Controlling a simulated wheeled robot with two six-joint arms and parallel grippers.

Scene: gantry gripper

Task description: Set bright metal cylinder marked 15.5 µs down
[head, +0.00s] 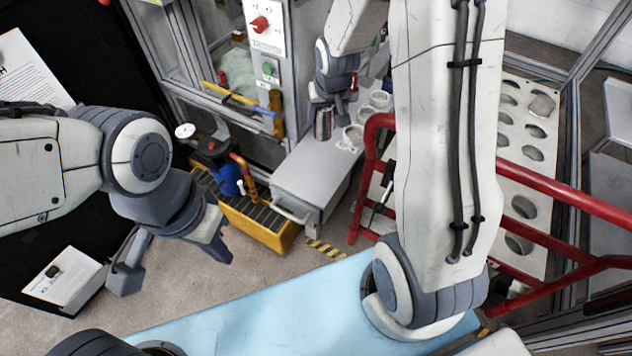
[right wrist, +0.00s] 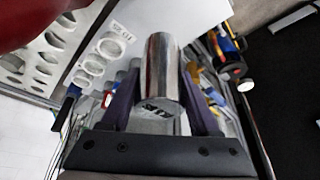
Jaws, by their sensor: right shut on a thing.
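The bright metal cylinder (right wrist: 160,68) is between the two fingers of my right gripper (right wrist: 163,100) in the right wrist view. Dark characters show on its near end, too blurred to read surely. My left gripper (head: 170,257) is open and empty, at the left above the floor.
A red rail (head: 530,183) runs in front of a white plate with many holes (head: 530,190).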

